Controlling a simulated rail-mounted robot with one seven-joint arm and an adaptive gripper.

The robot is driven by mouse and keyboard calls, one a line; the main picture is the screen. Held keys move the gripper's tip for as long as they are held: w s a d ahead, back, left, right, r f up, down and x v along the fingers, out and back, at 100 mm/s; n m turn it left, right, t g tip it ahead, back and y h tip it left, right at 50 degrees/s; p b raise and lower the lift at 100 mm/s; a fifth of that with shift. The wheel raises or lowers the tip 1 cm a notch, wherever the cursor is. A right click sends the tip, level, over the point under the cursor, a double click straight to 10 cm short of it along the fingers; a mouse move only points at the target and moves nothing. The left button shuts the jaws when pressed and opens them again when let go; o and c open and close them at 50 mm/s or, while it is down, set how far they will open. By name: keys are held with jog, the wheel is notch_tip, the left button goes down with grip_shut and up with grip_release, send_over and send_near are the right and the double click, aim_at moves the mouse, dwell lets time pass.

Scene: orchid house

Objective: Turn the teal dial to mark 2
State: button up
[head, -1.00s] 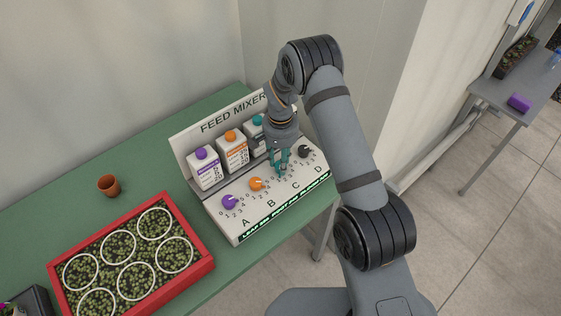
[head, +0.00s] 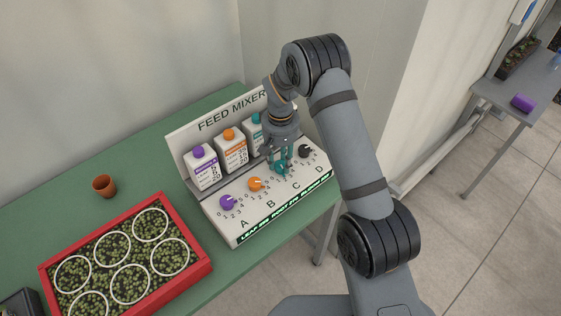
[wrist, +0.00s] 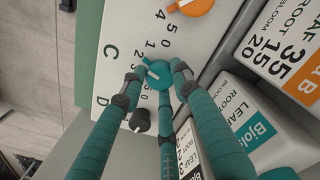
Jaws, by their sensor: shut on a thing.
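The teal dial (wrist: 159,75) sits on the sloping panel of the feed mixer (head: 240,215), above the letter C. My gripper (head: 283,165) points down at it, with its teal fingers shut on the dial; in the wrist view the fingertips (wrist: 155,78) lie against its sides. In the head view the fingers hide most of the dial.
The orange dial (head: 256,184) and purple dial (head: 228,202) stand to the left, the black dial (head: 305,151) close on the right. Cartons (head: 204,168) stand behind. A red tray (head: 205,268) and terracotta pot (head: 104,186) lie left on the green table (head: 60,215).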

aim_at(281, 164)
dwell(0.3)
jog(key=o, duration=1.1)
jog(key=shift+o, duration=0.4)
notch_tip(281, 164, up, 12)
notch_tip(281, 164, down, 12)
jog(key=shift+f, duration=0.1)
dwell(0.5)
